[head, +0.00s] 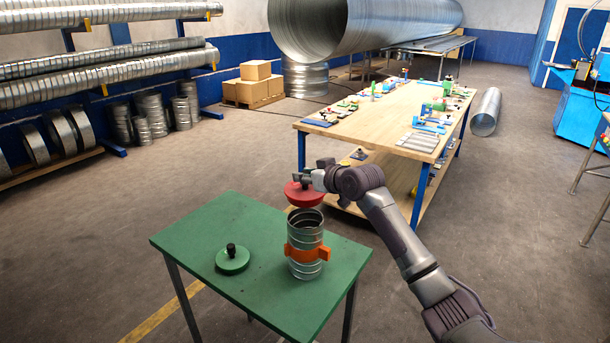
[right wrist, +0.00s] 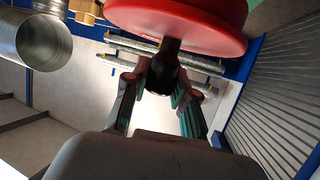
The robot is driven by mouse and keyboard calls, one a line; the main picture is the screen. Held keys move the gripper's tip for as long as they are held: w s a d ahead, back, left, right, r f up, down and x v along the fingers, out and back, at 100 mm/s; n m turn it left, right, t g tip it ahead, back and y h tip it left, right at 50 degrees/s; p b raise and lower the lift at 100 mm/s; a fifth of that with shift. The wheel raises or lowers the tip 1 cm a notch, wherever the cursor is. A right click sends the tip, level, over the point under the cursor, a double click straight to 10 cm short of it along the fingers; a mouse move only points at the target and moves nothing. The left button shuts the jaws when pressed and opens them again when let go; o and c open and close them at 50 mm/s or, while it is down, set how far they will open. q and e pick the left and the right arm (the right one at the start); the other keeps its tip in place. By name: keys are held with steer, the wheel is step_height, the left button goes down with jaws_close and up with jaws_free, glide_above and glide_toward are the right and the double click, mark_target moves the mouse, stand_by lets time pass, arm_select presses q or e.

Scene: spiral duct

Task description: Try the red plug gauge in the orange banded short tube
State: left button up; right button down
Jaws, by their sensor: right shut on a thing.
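The red plug gauge (head: 304,195) is a red disc with a dark knob on top. My right gripper (head: 305,178) is shut on that knob and holds the gauge just above the tube's mouth. In the right wrist view the red disc (right wrist: 180,22) fills the top, and its dark knob lies between the fingers of the gripper (right wrist: 163,75). The orange banded short tube (head: 306,270) stands upright and open-topped on the green table (head: 200,226). The gauge looks apart from the rim; exact alignment cannot be told. My left gripper is not in view.
A green plug gauge (head: 232,260) with a black knob lies on the green table, left of the tube. A wooden workbench (head: 360,124) with several small tools stands behind. Cardboard boxes (head: 254,86) and shelves of ducts are further back. The floor at left is clear.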

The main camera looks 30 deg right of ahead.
steer(key=shift+w, duration=0.1)
steer(key=shift+f, duration=0.5)
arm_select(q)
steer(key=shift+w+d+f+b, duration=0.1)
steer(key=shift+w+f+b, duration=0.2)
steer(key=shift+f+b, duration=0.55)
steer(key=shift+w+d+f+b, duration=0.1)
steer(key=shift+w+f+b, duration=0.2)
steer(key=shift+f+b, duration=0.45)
arm_select(e)
steer(key=shift+f, duration=2.75)
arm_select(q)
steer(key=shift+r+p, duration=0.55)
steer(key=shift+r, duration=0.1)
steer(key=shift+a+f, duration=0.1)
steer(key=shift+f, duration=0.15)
arm_select(e)
steer(key=shift+f, duration=0.3)
steer(key=c, duration=0.9)
jaws_free()
steer(key=shift+o, duration=0.3)
steer(key=shift+f, duration=0.1)
